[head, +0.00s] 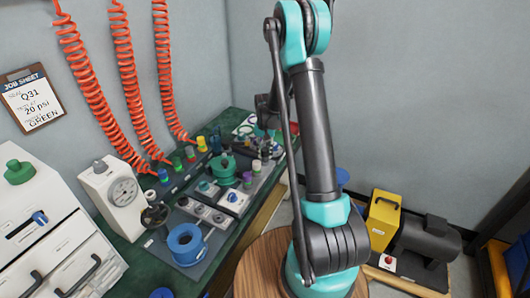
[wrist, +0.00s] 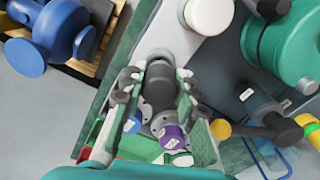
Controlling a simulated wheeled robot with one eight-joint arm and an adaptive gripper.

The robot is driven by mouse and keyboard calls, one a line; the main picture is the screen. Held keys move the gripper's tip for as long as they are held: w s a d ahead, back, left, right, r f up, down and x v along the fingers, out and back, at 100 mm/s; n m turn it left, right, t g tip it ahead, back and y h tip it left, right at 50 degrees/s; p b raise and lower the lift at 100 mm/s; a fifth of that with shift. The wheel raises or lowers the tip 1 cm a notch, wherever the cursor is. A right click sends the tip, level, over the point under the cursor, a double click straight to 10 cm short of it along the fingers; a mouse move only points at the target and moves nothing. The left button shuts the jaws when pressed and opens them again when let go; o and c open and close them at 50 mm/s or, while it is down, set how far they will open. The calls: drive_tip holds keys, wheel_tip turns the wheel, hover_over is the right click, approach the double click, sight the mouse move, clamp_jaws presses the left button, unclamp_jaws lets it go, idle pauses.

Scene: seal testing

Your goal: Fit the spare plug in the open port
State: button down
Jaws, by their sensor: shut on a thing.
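My gripper (wrist: 158,88) is in the wrist view, its two grey and green fingers closed in on both sides of a dark grey cylindrical piece (wrist: 160,84). The piece has a lighter grey collar at its far end; I cannot tell for sure that it is the spare plug. In the head view a grey panel (head: 207,213) with small round fittings lies on the bench. Which port is open cannot be made out. The arm largely hides the gripper there.
A green flanged body (head: 222,167), a blue spool (head: 187,244) and a white gauge box (head: 122,192) stand on the green bench. Coloured plugs line its back, below orange coiled hoses (head: 130,80). A job sheet (head: 33,98) reads Q31, 20 psi, GREEN. A yellow box (head: 383,220) stands right.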

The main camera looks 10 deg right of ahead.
drive_tip(key=shift+f, duration=0.6)
drive_tip(key=c, duration=1.1)
unclamp_jaws()
drive_tip(key=shift+r, duration=0.1)
wheel_tip(320, 180, up, 12)
drive_tip(key=shift+f, duration=0.1)
